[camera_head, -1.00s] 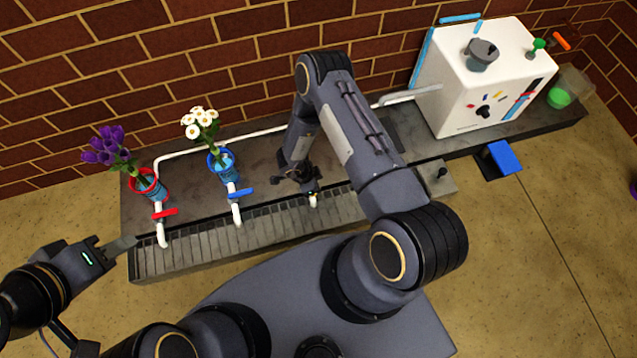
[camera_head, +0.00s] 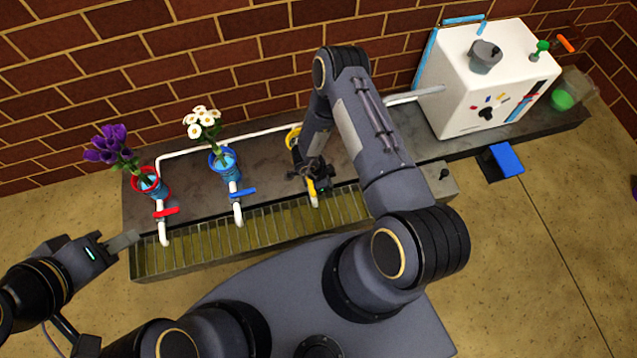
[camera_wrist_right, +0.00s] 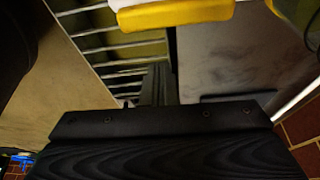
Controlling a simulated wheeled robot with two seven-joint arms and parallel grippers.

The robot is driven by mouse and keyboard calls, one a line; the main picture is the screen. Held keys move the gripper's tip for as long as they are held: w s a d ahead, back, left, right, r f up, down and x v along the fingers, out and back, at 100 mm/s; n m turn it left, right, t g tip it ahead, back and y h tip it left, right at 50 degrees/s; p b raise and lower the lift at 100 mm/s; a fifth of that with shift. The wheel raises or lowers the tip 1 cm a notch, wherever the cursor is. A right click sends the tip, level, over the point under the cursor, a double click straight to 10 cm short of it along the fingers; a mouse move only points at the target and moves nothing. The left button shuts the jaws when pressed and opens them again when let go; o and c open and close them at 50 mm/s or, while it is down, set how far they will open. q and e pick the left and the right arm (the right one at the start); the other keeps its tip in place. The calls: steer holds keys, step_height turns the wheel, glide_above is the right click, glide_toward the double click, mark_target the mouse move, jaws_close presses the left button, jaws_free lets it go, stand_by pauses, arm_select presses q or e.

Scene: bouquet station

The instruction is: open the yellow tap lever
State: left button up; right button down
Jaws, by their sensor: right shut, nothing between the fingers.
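The yellow tap lever (camera_head: 311,187) shows in the head view beside my right gripper (camera_head: 318,180), above the white spout of the third tap. It seems to run along the spout, while the red lever (camera_head: 166,212) and the blue lever (camera_head: 243,193) lie crosswise. In the right wrist view the yellow lever (camera_wrist_right: 178,13) crosses the top edge, with a bit of white pipe behind it. My right gripper is shut and empty, close to the lever; I cannot tell whether they touch. My left gripper (camera_head: 122,242) is at the left end of the trough, away from the taps.
A red-rimmed vase (camera_head: 147,180) with purple flowers and a blue vase (camera_head: 224,162) with white flowers stand on the counter. A yellow rim (camera_head: 292,137) is partly behind my right arm. A slatted trough (camera_head: 260,236) runs along the front. A white machine (camera_head: 480,85) stands at right.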

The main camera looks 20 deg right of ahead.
steer(key=p+v, duration=0.3)
steer(key=v, duration=0.7)
steer(key=shift+p, duration=0.35)
steer(key=shift+s+d, duration=0.1)
